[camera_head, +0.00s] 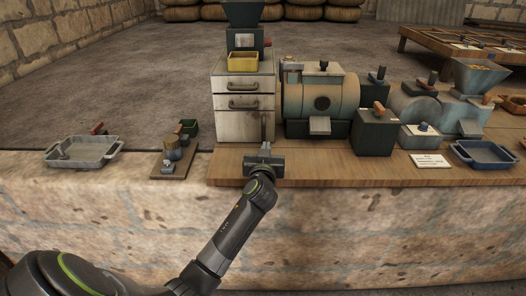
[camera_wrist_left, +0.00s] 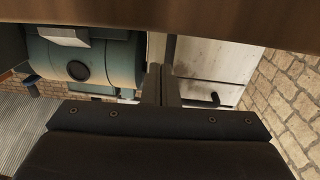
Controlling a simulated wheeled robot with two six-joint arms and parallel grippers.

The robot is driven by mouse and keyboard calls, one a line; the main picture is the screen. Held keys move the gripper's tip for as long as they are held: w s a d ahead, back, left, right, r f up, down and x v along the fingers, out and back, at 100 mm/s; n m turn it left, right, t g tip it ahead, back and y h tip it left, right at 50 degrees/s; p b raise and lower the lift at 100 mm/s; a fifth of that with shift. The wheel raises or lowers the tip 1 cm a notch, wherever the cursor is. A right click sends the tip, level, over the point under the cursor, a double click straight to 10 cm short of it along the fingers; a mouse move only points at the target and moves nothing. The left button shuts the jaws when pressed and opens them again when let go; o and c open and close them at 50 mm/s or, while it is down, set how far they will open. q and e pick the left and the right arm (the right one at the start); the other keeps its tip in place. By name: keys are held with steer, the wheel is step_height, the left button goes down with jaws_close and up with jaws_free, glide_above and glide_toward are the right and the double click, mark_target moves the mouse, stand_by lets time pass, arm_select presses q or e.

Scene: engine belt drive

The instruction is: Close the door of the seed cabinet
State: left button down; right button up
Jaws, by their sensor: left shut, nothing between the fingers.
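The seed cabinet (camera_head: 241,126) is a worn pale metal box with two handled drawer fronts and a plain lower front, standing on the wooden board. I cannot tell a separate door or how far it stands open. My left gripper (camera_head: 264,150) is low in front of the cabinet's lower right corner, and its body hides part of that corner. In the left wrist view the shut, empty fingers (camera_wrist_left: 161,86) point toward the cabinet's pale front (camera_wrist_left: 205,62), beside its edge. Whether they touch it is unclear. My right gripper is out of view.
A drum machine (camera_head: 320,100) stands close on the cabinet's right, with a dark green box (camera_head: 376,133) beyond it. A yellow tray (camera_head: 243,61) and a hopper sit on top of the cabinet.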

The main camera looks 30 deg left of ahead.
arm_select(q)
steer(key=shift+s+d+r, duration=0.2)
steer(key=shift+s+d, duration=0.9)
steer(key=shift+s, duration=0.05)
steer(key=s+d, duration=0.4)
steer(key=s+f+m+g+h, duration=0.2)
steer(key=s+f+g, duration=0.35)
steer(key=f, duration=0.95)
steer(key=s+f+m+g+h, duration=0.1)
steer(key=s+f+g+h, duration=0.1)
steer(key=s+f, duration=1.05)
steer(key=s+f+m+g+h, duration=0.15)
steer(key=s+f+g, duration=0.25)
steer(key=s+f, duration=0.9)
steer(key=s+d+f+g+h, duration=0.15)
steer(key=s+f+g, duration=0.25)
steer(key=s+f, duration=0.6)
steer(key=s+a+r+p, duration=0.1)
steer(key=s+r+p, duration=0.5)
steer(key=s+p, duration=0.4)
steer(key=p, duration=0.5)
steer(key=shift+a+r+t, duration=0.15)
steer(key=shift+a+t, duration=0.2)
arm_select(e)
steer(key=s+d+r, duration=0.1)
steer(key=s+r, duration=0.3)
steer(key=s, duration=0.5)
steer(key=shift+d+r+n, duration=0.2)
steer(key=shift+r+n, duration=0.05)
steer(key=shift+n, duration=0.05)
